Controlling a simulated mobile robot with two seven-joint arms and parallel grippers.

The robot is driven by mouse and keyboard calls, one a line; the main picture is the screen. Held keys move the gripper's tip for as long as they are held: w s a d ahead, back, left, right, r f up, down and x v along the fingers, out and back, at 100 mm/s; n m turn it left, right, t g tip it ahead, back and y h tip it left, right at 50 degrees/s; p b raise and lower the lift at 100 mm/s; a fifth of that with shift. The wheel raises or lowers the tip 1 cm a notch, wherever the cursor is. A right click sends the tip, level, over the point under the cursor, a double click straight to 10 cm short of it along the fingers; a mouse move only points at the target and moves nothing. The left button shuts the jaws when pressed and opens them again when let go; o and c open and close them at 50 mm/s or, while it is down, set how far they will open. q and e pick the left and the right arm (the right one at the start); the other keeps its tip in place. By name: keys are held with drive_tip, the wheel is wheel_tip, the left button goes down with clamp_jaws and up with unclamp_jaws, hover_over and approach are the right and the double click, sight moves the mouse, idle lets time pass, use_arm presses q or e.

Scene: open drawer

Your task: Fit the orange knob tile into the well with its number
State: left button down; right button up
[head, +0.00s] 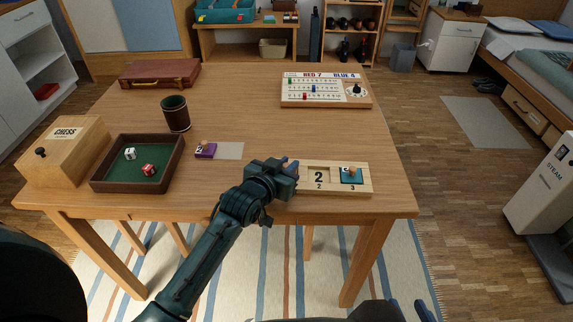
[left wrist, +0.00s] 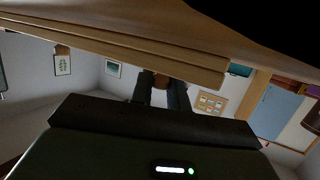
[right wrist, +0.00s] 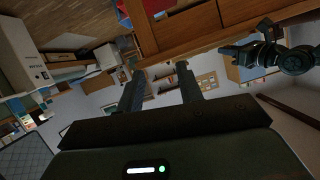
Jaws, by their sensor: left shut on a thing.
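The wooden board (head: 332,189) lies at the near right of the table, with its wells in a row. The middle well shows a bare number 2 (head: 318,177). A teal tile (head: 351,177) with a knob sits at the well marked 3. My left gripper (head: 289,170) is low over the board's left end, shut, and covers that end. The orange tile shows nowhere in the open; what the jaws hold is hidden behind the gripper. A purple knob tile (head: 205,151) marked 2 lies on the table. My right gripper (right wrist: 160,75) is open and empty, away from the board.
A dice tray (head: 109,184), dark cup (head: 175,114) and chess box (head: 65,152) stand at the left. A scoreboard (head: 326,99) and a brown case (head: 160,73) are at the back. The table's middle is clear.

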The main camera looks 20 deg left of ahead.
use_arm(q)
drive_tip(key=c, duration=1.4)
unclamp_jaws()
drive_tip(key=shift+f, duration=0.1)
drive_tip(key=shift+o, duration=0.2)
use_arm(e)
drive_tip(key=shift+a+f, duration=0.1)
drive_tip(key=shift+f, duration=0.1)
drive_tip(key=shift+s, duration=0.1)
use_arm(q)
drive_tip(key=shift+r, duration=0.25)
drive_tip(key=p+v, duration=0.1)
drive_tip(key=v, duration=1)
drive_tip(key=shift+s+p, duration=0.2)
drive_tip(key=shift+p, duration=0.15)
drive_tip(key=s+d+f+g+h, duration=0.1)
drive_tip(key=s+d+f, duration=0.1)
drive_tip(key=s, duration=0.5)
drive_tip(key=s+d+f+g, duration=0.1)
drive_tip(key=s+d+f, duration=0.2)
drive_tip(key=s+f, duration=0.2)
drive_tip(key=shift+s+d+h, duration=0.15)
drive_tip(key=shift+s+h, duration=0.25)
drive_tip(key=shift+s, duration=0.8)
use_arm(e)
drive_tip(key=shift+w+a+f+g, duration=0.1)
drive_tip(key=shift+w+a+g, duration=0.2)
